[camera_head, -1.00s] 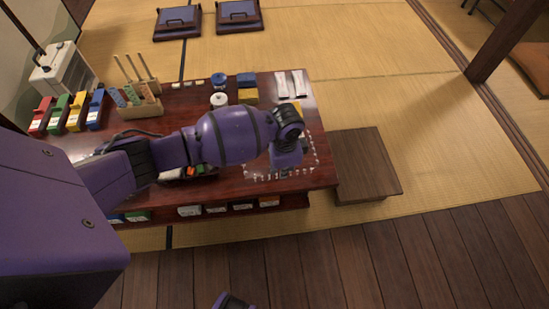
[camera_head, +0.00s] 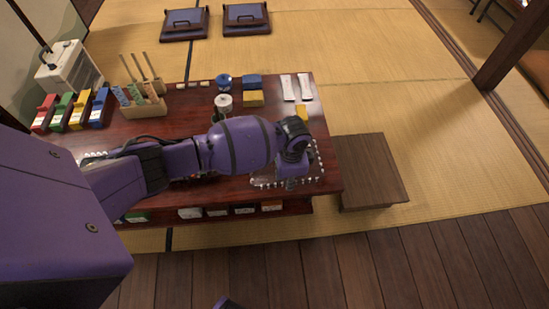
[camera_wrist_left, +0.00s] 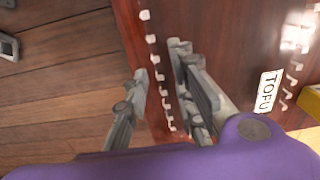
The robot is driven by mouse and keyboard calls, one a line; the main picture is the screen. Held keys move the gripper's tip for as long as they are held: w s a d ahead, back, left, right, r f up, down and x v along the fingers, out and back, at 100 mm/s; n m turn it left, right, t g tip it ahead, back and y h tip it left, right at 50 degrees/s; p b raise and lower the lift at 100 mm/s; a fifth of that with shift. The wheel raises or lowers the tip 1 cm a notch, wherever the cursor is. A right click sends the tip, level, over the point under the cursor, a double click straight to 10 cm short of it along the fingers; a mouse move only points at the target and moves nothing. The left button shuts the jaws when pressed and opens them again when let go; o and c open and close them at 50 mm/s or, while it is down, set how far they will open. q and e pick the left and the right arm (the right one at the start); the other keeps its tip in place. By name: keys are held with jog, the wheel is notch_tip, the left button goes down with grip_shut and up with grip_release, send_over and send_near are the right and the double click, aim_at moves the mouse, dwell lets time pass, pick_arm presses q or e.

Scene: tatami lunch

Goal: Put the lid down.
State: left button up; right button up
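My left arm reaches across the dark red table. Its left gripper (camera_head: 290,183) hangs over the table's front right part and is mostly hidden by the wrist in the head view. I cannot pick out a lid for certain. A round white piece (camera_head: 223,101) stands mid-table, well apart from the gripper, and may be one.
Blue and yellow blocks (camera_head: 252,98), white packets (camera_head: 296,87) and a wooden holder (camera_head: 146,106) stand behind. A low bench (camera_head: 370,170) adjoins on the right.

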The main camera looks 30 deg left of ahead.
pick_arm(q)
jog(key=shift+w+r, duration=0.1)
jog(key=shift+r, duration=0.05)
notch_tip(320, 180, up, 12)
jog(key=p, duration=0.4)
dwell(0.5)
